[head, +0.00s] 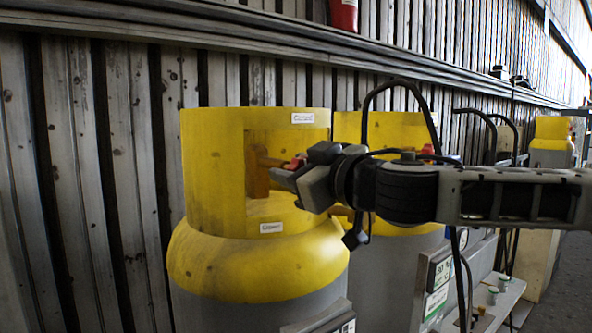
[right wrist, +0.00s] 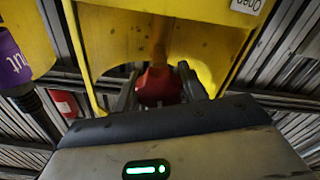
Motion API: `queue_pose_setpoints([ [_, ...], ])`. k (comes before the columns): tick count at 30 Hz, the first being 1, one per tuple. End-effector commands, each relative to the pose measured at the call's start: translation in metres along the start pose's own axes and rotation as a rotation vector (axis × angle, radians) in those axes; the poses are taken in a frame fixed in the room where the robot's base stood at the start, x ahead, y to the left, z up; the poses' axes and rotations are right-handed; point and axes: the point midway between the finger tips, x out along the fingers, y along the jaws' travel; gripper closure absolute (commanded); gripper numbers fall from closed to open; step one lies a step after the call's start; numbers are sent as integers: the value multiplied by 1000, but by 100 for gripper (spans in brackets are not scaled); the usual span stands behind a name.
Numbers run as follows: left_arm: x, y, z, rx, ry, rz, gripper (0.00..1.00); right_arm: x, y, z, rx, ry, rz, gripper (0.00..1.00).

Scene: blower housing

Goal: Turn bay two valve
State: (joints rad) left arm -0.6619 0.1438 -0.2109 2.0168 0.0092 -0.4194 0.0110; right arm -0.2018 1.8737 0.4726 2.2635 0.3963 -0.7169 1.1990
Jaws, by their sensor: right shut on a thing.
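A yellow-topped gas cylinder (head: 215,160) stands left of centre in the head view, with an opening cut in its yellow collar. A red valve knob (right wrist: 158,86) on a brown stem sits in that opening. My right gripper (head: 290,172) reaches in from the right and is shut on the red knob, with one finger on each side of it in the right wrist view (right wrist: 160,90). In the head view the gripper hides most of the knob. The bay number does not show. My left gripper is out of view.
A second yellow-topped cylinder (head: 395,128) stands close behind, partly covered by my right arm. Black hoses loop around it. A corrugated wall (head: 110,150) runs behind. A bench (head: 490,305) with small items is at lower right. A purple sleeve (right wrist: 12,58) shows at left in the wrist view.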

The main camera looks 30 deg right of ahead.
Motion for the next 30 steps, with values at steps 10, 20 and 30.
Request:
queue_pose_setpoints([
  [10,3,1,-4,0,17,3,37,0,-1,1,-321,-1,1,81],
  [20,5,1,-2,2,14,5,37,0,-2,1,-636,0,0,81],
  [30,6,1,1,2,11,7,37,0,-2,2,-959,-1,0,81],
])
